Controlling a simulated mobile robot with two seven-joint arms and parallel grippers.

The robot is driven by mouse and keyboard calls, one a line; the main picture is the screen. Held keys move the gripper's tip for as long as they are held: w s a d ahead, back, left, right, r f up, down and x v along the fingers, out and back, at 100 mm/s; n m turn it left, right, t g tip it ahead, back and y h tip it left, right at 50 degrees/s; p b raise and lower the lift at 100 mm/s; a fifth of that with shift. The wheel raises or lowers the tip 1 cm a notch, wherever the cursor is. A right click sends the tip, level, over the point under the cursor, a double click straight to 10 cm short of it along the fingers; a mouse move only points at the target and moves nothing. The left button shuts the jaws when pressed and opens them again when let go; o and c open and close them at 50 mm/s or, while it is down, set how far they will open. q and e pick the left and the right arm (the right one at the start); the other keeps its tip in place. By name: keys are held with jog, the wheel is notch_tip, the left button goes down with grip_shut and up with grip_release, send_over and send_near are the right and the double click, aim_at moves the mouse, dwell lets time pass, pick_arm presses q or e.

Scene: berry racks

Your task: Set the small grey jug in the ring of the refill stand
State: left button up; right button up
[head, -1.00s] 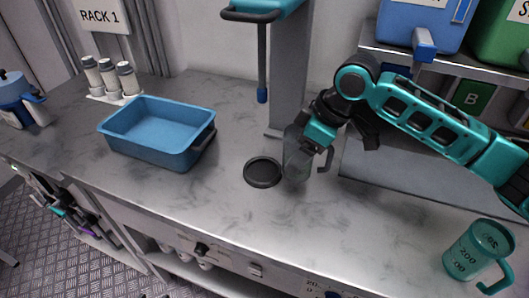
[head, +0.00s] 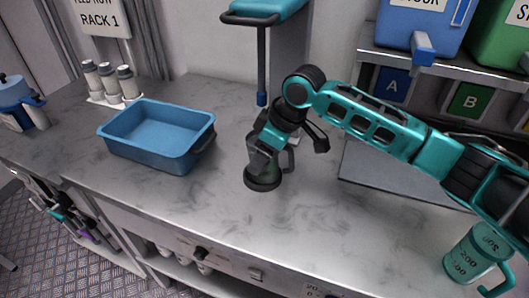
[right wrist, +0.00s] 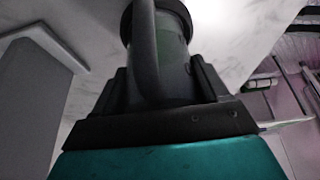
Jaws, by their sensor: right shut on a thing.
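The small grey jug (head: 268,158) is see-through with a side handle, and my right gripper (head: 262,150) is shut on it. The jug looks upright, with its lower end at the black ring (head: 262,184) on the counter; I cannot tell whether it is fully seated. In the right wrist view the jug (right wrist: 174,55) is between the fingers, its handle facing the camera, and a dark rim (right wrist: 185,12) surrounds its far end. The refill stand's teal head (head: 265,12) and hanging rod (head: 261,70) are behind the gripper. My left gripper is not in view.
A blue tray (head: 150,150) stands left of the ring. A teal marked mug (head: 475,255) is at the right front. Several capped bottles (head: 108,85) stand at the back left. The right shelf holds blue and green bins (head: 420,28). The front middle counter is clear.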

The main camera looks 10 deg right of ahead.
jog(key=o, duration=1.5)
jog(key=shift+d+f, duration=0.15)
jog(key=shift+f, duration=0.1)
jog(key=shift+c, duration=0.2)
jog(key=shift+r, duration=0.2)
jog(key=s+d, duration=0.2)
jog(key=d, duration=0.1)
jog(key=s+d, duration=0.5)
jog(key=d, duration=0.2)
jog(key=shift+s+r, duration=0.15)
jog(key=shift+r, duration=0.25)
